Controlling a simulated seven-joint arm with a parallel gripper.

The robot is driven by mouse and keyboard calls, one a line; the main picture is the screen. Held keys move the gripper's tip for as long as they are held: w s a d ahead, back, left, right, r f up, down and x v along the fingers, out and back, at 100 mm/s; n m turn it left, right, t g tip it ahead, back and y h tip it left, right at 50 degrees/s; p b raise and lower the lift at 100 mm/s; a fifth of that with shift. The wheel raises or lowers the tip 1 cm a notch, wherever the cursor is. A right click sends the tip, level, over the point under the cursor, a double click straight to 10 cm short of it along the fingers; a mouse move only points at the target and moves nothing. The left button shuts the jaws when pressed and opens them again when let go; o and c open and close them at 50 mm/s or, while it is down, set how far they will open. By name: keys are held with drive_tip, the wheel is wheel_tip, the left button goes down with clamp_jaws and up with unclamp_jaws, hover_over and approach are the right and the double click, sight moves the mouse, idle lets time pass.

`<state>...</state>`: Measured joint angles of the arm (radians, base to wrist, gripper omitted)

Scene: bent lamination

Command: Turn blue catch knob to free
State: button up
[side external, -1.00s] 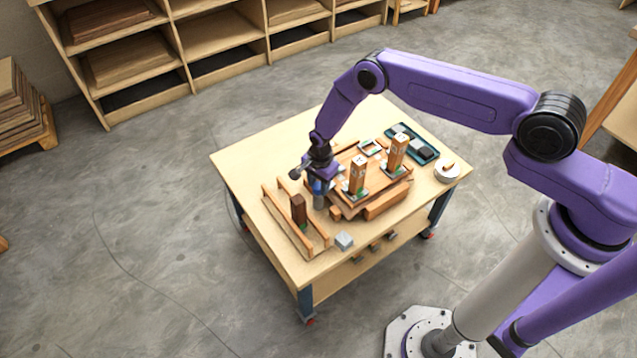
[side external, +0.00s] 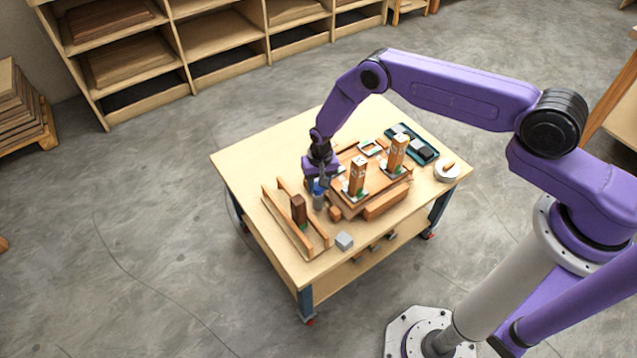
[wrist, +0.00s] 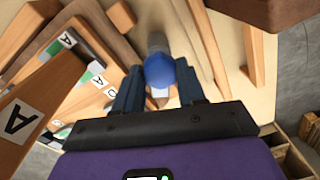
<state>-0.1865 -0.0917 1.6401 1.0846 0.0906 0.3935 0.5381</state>
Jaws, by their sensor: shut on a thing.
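The blue catch knob (wrist: 159,70) sits between the two dark fingers of my gripper (wrist: 158,85) in the wrist view. In the side view the knob (side external: 318,187) shows as a small blue patch atop a grey cylinder (side external: 319,202). My gripper (side external: 316,180) points down over it and is shut on the knob. The fingers hide part of the knob. I cannot tell its exact turn angle or any marking on it.
Right of the knob stands a wooden fixture with two upright labelled blocks (side external: 357,177) (side external: 397,154). To its left are wooden rails with a dark brown block (side external: 298,209). A grey cube (side external: 344,240), a dark tray (side external: 424,152) and a white round dish (side external: 447,171) are on the table.

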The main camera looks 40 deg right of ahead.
drive_tip(key=n, duration=0.5)
drive_tip(key=shift+n, duration=0.4)
idle(0.3)
drive_tip(key=o, duration=1.1)
drive_tip(key=shift+c, duration=0.2)
wheel_tip(320, 180, up, 17)
drive_tip(key=shift+d+r, duration=0.2)
drive_tip(key=shift+d, duration=0.15)
drive_tip(key=shift+w, duration=0.1)
